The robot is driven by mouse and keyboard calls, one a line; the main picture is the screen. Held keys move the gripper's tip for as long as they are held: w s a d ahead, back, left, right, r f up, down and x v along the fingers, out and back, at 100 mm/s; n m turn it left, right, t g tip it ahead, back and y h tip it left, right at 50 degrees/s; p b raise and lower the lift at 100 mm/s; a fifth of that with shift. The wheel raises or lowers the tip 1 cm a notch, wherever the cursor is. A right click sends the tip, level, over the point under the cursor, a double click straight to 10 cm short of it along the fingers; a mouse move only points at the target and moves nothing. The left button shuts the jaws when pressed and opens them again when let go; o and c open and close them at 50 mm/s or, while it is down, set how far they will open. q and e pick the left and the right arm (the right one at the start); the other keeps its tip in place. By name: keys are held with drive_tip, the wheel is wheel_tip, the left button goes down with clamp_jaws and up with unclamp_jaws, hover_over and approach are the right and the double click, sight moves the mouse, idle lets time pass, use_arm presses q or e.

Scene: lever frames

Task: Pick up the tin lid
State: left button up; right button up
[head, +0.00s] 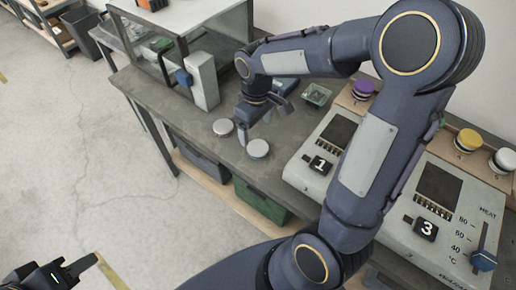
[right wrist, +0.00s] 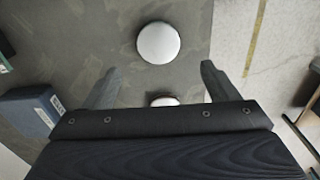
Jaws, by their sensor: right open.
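Two pale round discs lie on the grey bench. One disc (head: 258,148) is whitish with a darker side; the other disc (head: 223,127) is flatter-looking and further left. I cannot tell for sure which is the tin lid. My right gripper (head: 254,123) points down above the bench beside them, open and empty. In the right wrist view one white disc (right wrist: 158,42) lies beyond the fingertips. Another pale disc (right wrist: 163,101) shows between the fingers, partly hidden by the gripper body. My left gripper (head: 75,272) is at the bottom left over the floor, partly out of frame.
A grey control panel (head: 310,180) with numbered displays stands right of the discs. A light-grey upright box (head: 203,82) and a glass-sided case (head: 230,40) stand at the left. A blue box (right wrist: 30,112) lies near the right gripper. Bins sit below the bench.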

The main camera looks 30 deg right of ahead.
sight(258, 147)
drive_tip(key=shift+w+f, duration=0.15)
drive_tip(key=shift+f, duration=0.4)
drive_tip(key=f, duration=0.7)
drive_tip(key=shift+s+d, duration=0.15)
drive_tip(key=shift+s, duration=0.15)
drive_tip(key=c, duration=1.1)
drive_tip(key=shift+o, duration=0.2)
drive_tip(key=shift+r, duration=0.15)
